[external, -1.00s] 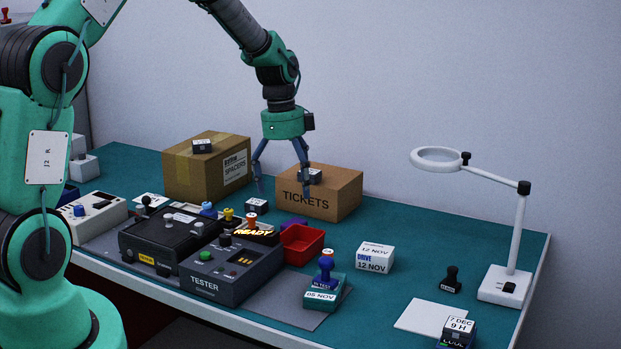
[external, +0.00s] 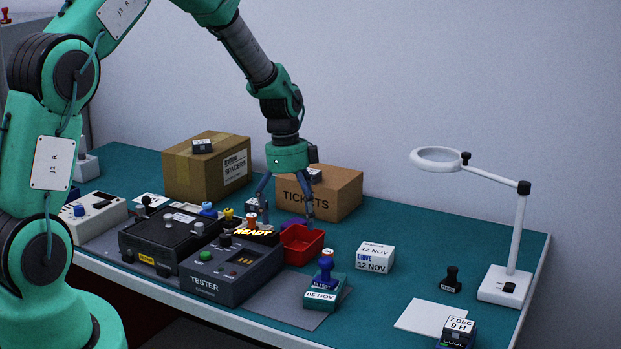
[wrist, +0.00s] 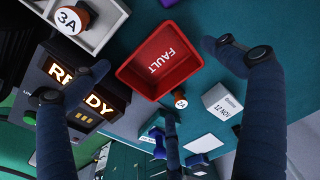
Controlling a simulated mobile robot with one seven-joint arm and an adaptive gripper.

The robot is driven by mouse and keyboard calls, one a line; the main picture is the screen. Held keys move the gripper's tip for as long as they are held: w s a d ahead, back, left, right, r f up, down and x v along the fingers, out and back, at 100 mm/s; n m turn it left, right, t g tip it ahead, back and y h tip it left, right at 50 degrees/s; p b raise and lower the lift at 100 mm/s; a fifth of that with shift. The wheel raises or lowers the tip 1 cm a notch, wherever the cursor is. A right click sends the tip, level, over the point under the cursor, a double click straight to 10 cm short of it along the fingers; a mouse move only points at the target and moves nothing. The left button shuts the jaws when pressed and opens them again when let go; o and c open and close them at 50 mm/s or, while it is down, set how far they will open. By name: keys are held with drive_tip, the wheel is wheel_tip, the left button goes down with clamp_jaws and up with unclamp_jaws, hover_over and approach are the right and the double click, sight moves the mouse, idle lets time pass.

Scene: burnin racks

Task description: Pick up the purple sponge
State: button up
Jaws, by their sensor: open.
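The purple sponge (external: 292,222) lies on the teal bench in the external view, just behind the red bin (external: 302,246); only part of it shows. In the wrist view, a small purple piece, probably the sponge (wrist: 168,3), shows at the top edge, past the red bin marked FAULT (wrist: 160,58). My gripper (external: 288,217) is open and empty, fingers pointing down, above and around the sponge's place in the external view. In the wrist view my gripper (wrist: 157,68) has its fingers spread over the bin and the READY display. I cannot tell the exact height above the sponge.
The TICKETS box (external: 335,200) stands close behind my gripper. The lit READY unit (external: 254,232) and TESTER box (external: 232,270) are in front and left. A stamp (external: 326,266) and white block (external: 375,257) stand to the right. Bench right of the TICKETS box is clear.

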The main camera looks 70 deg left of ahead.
sight(298, 239)
drive_tip(key=shift+f, duration=0.35)
drive_tip(key=shift+w+d+f+b, duration=0.15)
drive_tip(key=shift+d+f+b, duration=0.1)
drive_tip(key=shift+f, duration=1.05)
drive_tip(key=shift+w+d+f+b, duration=0.1)
drive_tip(key=shift+d+f, duration=0.1)
drive_tip(key=shift+f, duration=1.05)
drive_tip(key=shift+f+b, duration=0.2)
drive_tip(key=shift+b, duration=0.1)
drive_tip(key=shift+c, duration=0.3)
drive_tip(key=c, duration=1.3)
drive_tip(key=shift+r, duration=0.1)
wheel_tip(298, 239, up, 10)
drive_tip(key=shift+r+p, duration=0.15)
drive_tip(key=shift+p, duration=0.75)
